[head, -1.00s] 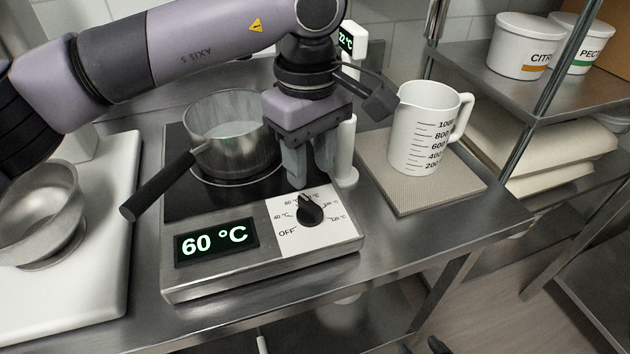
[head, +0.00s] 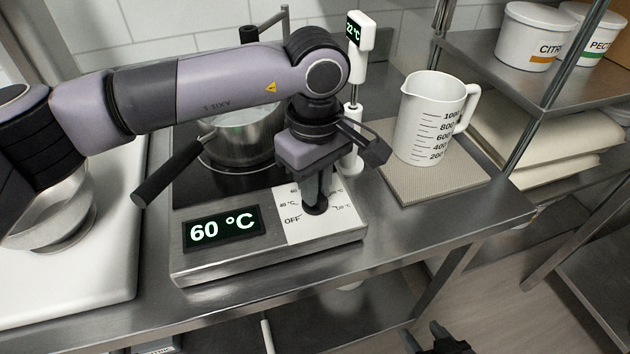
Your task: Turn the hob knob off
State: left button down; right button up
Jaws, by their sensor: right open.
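The hob (head: 275,252) stands on the steel table, with a lit display (head: 222,230) reading 60 °C. Its black knob (head: 315,209) sits on the white dial panel, mostly hidden under my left gripper, so its pointer cannot be read. My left gripper (head: 317,203) reaches down over the knob with its fingertips at it. The fingers line up in this view, so whether they grip the knob cannot be told. My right gripper (head: 440,338) is open, low at the bottom edge, away from the hob and partly cut off.
A steel pot (head: 240,135) with a black handle (head: 166,172) stands on the hob behind my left arm. A white thermometer (head: 360,35) stands behind the gripper. A measuring jug (head: 425,125) is on a mat to the right. A bowl (head: 50,215) is at left.

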dwell(0.3)
pick_arm(q)
jog(key=n+b, duration=0.4)
jog(key=shift+f, duration=0.2)
jog(key=n+b, duration=0.3)
jog(key=n, duration=0.2)
jog(key=shift+r, duration=0.1)
jog(key=n+b, duration=0.1)
jog(key=n, duration=0.2)
jog(key=shift+b, duration=0.4)
jog(key=n+b, duration=0.1)
jog(key=n, duration=0.1)
jog(key=shift+n, duration=0.4)
jog(key=shift+r+n+b, duration=0.15)
jog(key=shift+n+b, duration=0.4)
jog(key=shift+n, duration=1.05)
jog(key=c, duration=1.1)
grip_release()
jog(key=shift+c, duration=0.2)
